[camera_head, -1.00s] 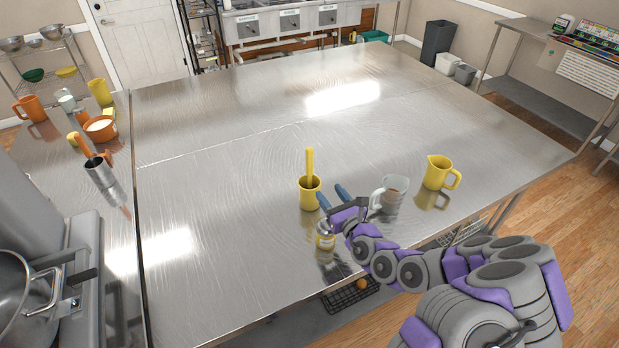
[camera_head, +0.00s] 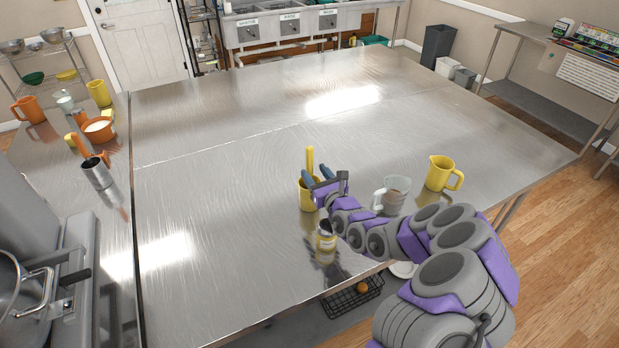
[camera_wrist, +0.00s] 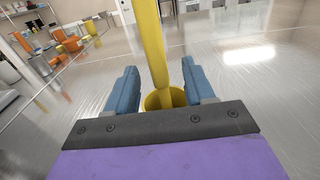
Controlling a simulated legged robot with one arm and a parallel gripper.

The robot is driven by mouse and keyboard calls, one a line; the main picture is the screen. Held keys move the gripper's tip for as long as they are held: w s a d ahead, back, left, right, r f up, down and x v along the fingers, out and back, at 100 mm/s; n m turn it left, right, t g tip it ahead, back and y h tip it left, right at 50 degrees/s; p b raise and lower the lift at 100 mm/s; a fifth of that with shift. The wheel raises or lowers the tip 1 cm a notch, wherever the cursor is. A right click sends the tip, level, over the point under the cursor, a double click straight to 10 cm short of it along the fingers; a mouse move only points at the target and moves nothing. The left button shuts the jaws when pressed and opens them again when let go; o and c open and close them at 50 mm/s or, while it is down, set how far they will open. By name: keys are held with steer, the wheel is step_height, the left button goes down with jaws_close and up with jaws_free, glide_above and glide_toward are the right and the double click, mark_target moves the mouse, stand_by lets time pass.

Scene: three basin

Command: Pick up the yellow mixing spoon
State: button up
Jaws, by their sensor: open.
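The yellow mixing spoon (camera_head: 310,160) stands upright in a yellow cup (camera_head: 304,197) on the steel table. In the wrist view the spoon's handle (camera_wrist: 151,45) rises between the two blue fingers of my gripper (camera_wrist: 158,82), with space on each side. The yellow cup (camera_wrist: 155,100) shows beneath, partly hidden by my gripper. In the head view my gripper (camera_head: 317,179) is open at the cup's upper right side, its fingers covering the lower part of the spoon. The spoon's lower end is hidden in the cup.
A clear measuring cup (camera_head: 391,193) and a yellow pitcher (camera_head: 441,174) stand to the right. The steel table (camera_head: 220,190) is clear to the left and behind.

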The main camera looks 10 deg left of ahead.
mark_target(311, 170)
steer(key=shift+b+x, duration=0.45)
steer(key=shift+x, duration=1.55)
steer(key=shift+s+a+f, duration=0.1)
jaws_close()
